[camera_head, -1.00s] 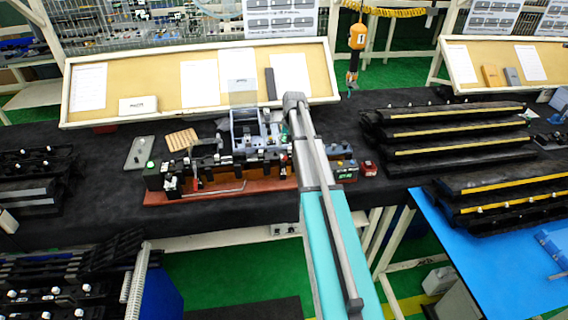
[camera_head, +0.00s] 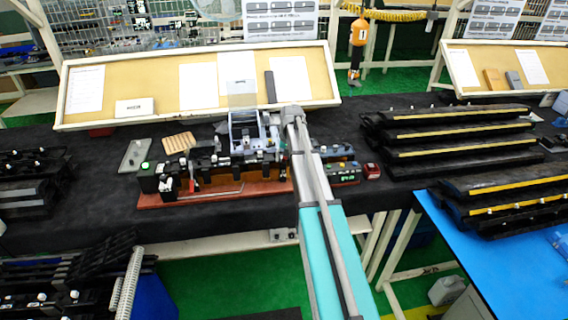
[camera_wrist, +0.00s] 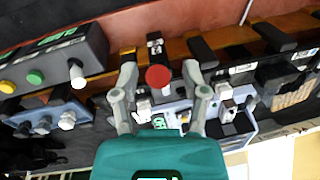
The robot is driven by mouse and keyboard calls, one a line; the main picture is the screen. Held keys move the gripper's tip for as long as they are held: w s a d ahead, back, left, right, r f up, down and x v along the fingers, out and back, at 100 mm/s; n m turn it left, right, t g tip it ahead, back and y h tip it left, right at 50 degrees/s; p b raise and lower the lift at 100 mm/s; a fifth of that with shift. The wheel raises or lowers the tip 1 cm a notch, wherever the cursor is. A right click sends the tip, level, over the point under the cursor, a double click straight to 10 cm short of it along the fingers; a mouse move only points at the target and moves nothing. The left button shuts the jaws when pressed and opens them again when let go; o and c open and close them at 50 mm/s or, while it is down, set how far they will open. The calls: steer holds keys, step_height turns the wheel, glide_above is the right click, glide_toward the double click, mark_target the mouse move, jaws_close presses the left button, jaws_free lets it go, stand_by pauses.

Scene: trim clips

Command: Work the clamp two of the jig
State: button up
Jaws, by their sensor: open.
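The jig shows in the head view as a long row of black blocks and clamps on a red-brown base (camera_head: 225,194). My arm crosses its right part and hides my gripper there. In the wrist view my gripper (camera_wrist: 160,77) is open, its two grey fingers spread over the jig. A round red knob (camera_wrist: 158,77) lies between the fingertips, with a gap on each side. It appears to belong to a clamp, but I cannot tell its number or whether the fingers reach its height. A red lever (camera_head: 192,184) stands at the jig's left part. A green light glows on its left end (camera_head: 145,166).
A control box (camera_wrist: 45,60) with yellow, green and white knobs is beside the fingers in the wrist view. Black clamp arms (camera_wrist: 203,52) stand close by. Stacked black trim parts (camera_head: 450,135) fill the bench's right. A grey plate (camera_head: 138,154) lies left of the jig.

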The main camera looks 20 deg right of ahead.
steer(key=shift+f, duration=0.3)
jaws_close()
stand_by(0.3)
steer(key=shift+a, duration=0.1)
